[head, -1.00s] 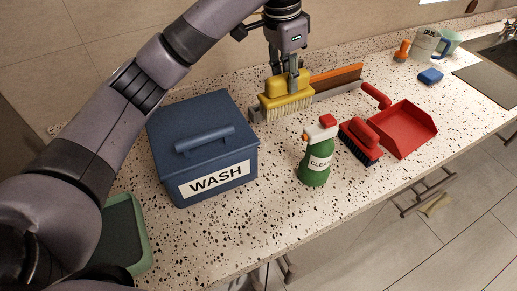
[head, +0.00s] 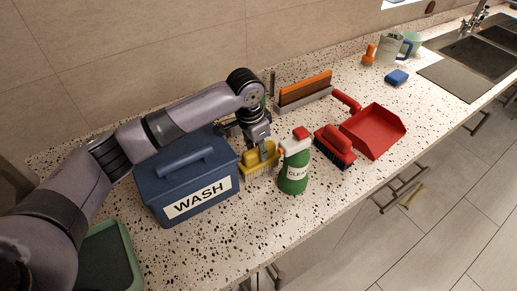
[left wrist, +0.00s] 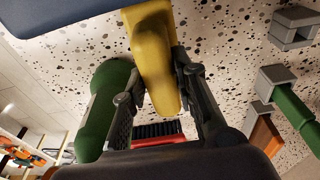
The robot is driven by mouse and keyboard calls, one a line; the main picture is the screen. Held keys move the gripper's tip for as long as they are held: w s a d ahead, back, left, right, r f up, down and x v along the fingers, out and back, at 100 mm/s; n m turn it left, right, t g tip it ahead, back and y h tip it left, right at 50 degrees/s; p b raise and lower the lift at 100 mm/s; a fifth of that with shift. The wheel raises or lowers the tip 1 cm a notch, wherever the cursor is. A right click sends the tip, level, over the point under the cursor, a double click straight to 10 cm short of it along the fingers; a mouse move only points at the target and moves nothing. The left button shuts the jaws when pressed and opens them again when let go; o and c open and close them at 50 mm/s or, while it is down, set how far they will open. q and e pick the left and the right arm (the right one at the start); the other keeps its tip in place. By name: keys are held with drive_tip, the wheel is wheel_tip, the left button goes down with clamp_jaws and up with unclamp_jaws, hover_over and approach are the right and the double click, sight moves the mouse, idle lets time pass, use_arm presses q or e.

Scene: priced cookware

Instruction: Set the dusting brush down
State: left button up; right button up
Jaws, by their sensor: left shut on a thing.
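The dusting brush (head: 257,166) is yellow with pale bristles pointing down. In the head view it is low over the speckled counter, between the blue WASH bin and the green spray bottle (head: 293,172). My left gripper (head: 260,153) is shut on its handle from above. I cannot tell whether the bristles touch the counter. In the left wrist view the yellow brush (left wrist: 155,60) lies between both fingers, with the green bottle (left wrist: 104,105) close on the left. My right gripper is not in view.
The blue bin (head: 187,193) stands close left of the brush. A red scrub brush (head: 335,143) and red dustpan (head: 375,130) lie right of the bottle. A green tray (head: 137,250) is front left. Counter before the bin is clear.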

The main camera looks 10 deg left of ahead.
use_arm(q)
drive_tip(key=shift+f, duration=0.5)
drive_tip(key=o, duration=1)
drive_tip(key=shift+f, duration=0.1)
